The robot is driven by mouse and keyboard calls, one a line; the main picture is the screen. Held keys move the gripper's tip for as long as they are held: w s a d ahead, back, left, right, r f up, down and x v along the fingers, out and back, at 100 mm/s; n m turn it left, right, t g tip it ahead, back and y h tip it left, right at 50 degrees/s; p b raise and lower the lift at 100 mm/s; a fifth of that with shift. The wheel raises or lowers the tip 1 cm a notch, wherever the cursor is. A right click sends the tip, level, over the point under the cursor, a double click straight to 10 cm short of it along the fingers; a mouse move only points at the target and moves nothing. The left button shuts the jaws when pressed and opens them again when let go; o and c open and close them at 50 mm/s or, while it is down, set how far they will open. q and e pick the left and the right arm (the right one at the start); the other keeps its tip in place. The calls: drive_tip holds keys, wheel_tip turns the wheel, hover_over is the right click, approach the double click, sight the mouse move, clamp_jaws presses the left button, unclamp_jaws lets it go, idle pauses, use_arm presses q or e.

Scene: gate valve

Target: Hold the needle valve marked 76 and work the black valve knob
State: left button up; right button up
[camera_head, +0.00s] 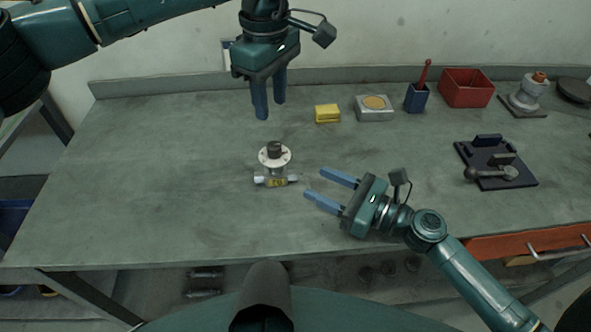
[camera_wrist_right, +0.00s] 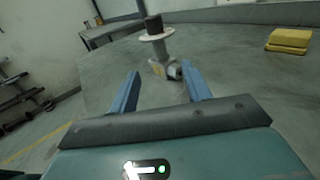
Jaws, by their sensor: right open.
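The needle valve (camera_head: 276,181) stands upright on the grey workbench, with a yellow tag on its body. A white round dial and the black valve knob (camera_head: 274,149) are on top. In the right wrist view the valve body (camera_wrist_right: 163,68) and the black knob (camera_wrist_right: 153,24) show ahead of the fingers. My left gripper (camera_head: 269,102) points down above and behind the valve, with its fingers apart and empty. My right gripper (camera_head: 322,186) is open just right of the valve, its fingers pointing at the valve's right end without touching it.
A yellow block (camera_head: 327,113), a tin with a tan top (camera_head: 374,107), a blue cup with a red tool (camera_head: 417,98) and a red bin (camera_head: 466,88) line the back. A dark plate with a fitting (camera_head: 497,165) lies at right. The bench's left side is clear.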

sight(284, 176)
drive_tip(key=x, duration=0.9)
drive_tip(key=shift+w+a, duration=0.1)
drive_tip(key=shift+a, duration=0.05)
clamp_jaws()
use_arm(q)
drive_tip(key=shift+o, duration=0.5)
